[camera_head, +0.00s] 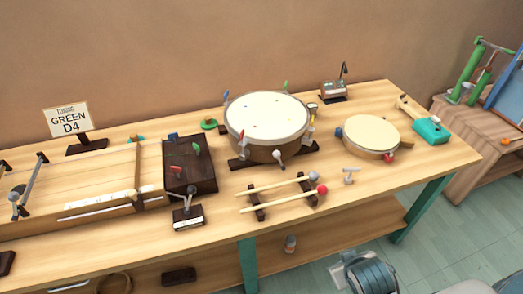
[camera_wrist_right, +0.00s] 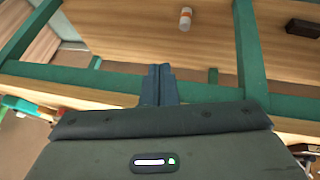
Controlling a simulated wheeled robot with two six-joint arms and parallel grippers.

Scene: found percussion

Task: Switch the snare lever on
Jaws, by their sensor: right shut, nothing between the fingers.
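A large drum (camera_head: 268,118) with a white head and brown shell stands at the back middle of the bench in the head view. Small fittings sit around its rim, including a pale upright one (camera_head: 311,130) on its right side. I cannot tell for sure which fitting is the snare lever, or its position. My right gripper (camera_wrist_right: 160,85) shows in the wrist view with its dark fingers together and nothing between them. It is near the bench's green frame, apart from the drum. My left gripper is not in view.
A smaller round drum (camera_head: 371,136) and a teal block (camera_head: 431,130) stand to the right. Two mallets (camera_head: 284,193) lie on dark rests in front of the drum. A dark box (camera_head: 190,165) with levers is at left. A small bottle (camera_wrist_right: 185,18) stands on the lower shelf (camera_wrist_right: 120,25).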

